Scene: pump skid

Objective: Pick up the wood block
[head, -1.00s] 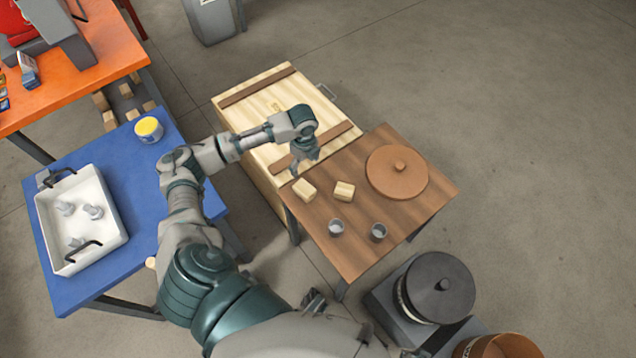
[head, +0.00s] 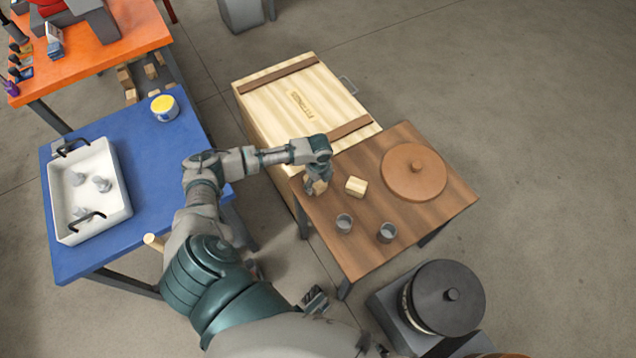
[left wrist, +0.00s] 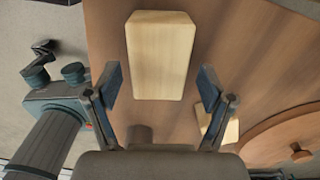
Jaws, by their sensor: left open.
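A pale wood block (left wrist: 161,55) lies on the brown table, large at the top middle of the left wrist view. In the head view it is mostly hidden under my left gripper (head: 316,187), with a small part showing. My left gripper is open in the left wrist view (left wrist: 160,84), one finger to each side of the block's near end, with gaps on both sides. I cannot tell the height of the fingers above the table. A second wood block (head: 356,186) lies just to the right; its edge also shows behind the right finger (left wrist: 231,131).
The brown table (head: 345,245) also holds a round lidded piece (head: 414,172) and two small grey cups (head: 343,223) (head: 387,232). A wooden crate (head: 290,85) stands behind. A blue table (head: 150,150) with a white tray (head: 122,205) is at left.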

